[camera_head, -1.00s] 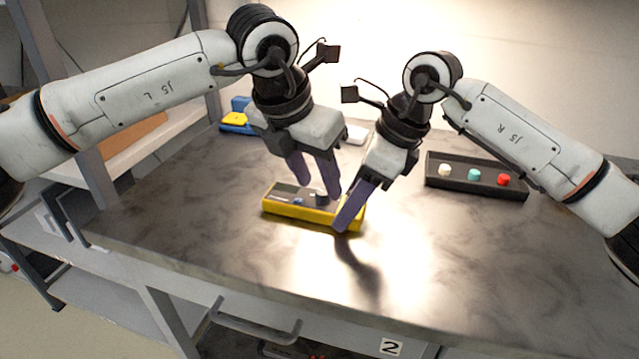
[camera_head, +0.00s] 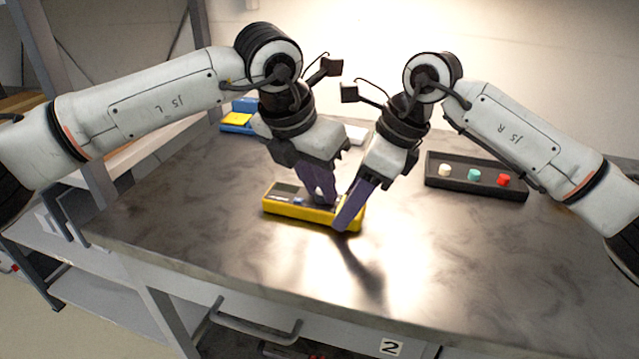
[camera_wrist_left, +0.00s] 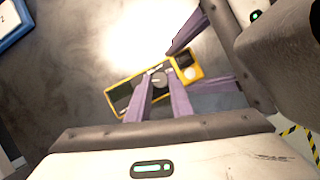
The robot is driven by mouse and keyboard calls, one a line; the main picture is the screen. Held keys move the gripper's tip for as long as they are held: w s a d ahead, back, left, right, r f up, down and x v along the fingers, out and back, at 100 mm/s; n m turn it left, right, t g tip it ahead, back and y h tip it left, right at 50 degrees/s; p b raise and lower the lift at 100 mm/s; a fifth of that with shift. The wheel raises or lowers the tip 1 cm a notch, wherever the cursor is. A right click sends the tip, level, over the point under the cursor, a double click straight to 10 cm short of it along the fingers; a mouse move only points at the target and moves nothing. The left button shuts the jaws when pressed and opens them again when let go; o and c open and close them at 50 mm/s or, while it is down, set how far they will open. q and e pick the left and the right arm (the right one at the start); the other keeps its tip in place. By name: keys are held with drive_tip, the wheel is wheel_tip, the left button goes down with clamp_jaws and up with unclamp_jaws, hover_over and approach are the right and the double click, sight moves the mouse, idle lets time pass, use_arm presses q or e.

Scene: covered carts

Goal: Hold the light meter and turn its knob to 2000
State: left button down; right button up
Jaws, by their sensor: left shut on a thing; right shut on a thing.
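The light meter (camera_head: 296,211) is a yellow-edged box lying flat on the table. It also shows in the left wrist view (camera_wrist_left: 124,101), with a grey screen and a round dark knob (camera_wrist_left: 158,78) on its top face. My left gripper (camera_head: 328,198) points down from above and is shut on the knob; its purple fingers hide most of the knob in the head view. My right gripper (camera_head: 350,220) is shut on the meter's right end, its fingers on either side of it. The knob's setting is too small to read.
A black tray (camera_head: 434,182) with white, teal and red knobs stands at the right. A blue object with a yellow top (camera_head: 236,119) lies at the back left. The marble table (camera_head: 210,240) is clear in front of the meter.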

use_arm(q)
drive_tip(key=m+g+h, duration=0.1)
drive_tip(key=m, duration=0.2)
drive_tip(key=shift+w+a+m, duration=0.1)
drive_tip(key=shift+w+m, duration=0.05)
drive_tip(key=shift+m, duration=0.25)
drive_tip(key=m, duration=0.2)
drive_tip(key=m+g, duration=0.1)
drive_tip(key=m, duration=0.1)
drive_tip(key=shift+w+m+g+h, duration=0.15)
drive_tip(key=shift+m+g+h, duration=0.15)
drive_tip(key=shift+h, duration=0.1)
drive_tip(key=m+g, duration=0.1)
drive_tip(key=m, duration=0.3)
drive_tip(key=shift+w+g, duration=0.2)
drive_tip(key=shift+g, duration=0.2)
drive_tip(key=shift+w+m+g+y, duration=0.1)
drive_tip(key=shift+m+g+y, duration=0.4)
drive_tip(key=shift+m, duration=1.3)
drive_tip(key=c, duration=1.6)
unclamp_jaws()
drive_tip(key=shift+o, duration=0.2)
